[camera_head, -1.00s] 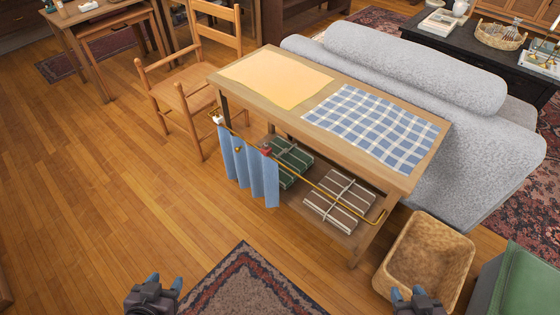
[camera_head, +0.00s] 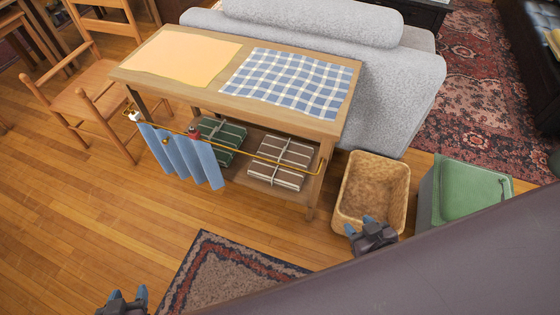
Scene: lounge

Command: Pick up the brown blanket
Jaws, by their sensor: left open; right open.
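A brown striped blanket (camera_head: 281,163), folded and tied with light string, lies on the lower shelf of the wooden table (camera_head: 310,122). A green folded blanket (camera_head: 221,141) lies on the same shelf to its left. A yellow rail runs along the table's front and passes before both. My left gripper (camera_head: 127,299) is open and empty at the bottom left, above the floor. My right gripper (camera_head: 373,224) is open and empty, in front of the lower part of the wicker basket and right of the table's near leg. Both grippers are apart from the brown blanket.
A blue cloth (camera_head: 181,157) hangs from the rail at the left. A wicker basket (camera_head: 392,182) and a green box (camera_head: 470,190) stand right of the table. A large dark surface (camera_head: 450,270) covers the lower right. A rug (camera_head: 225,272) lies in front; a grey sofa (camera_head: 395,70) stands behind.

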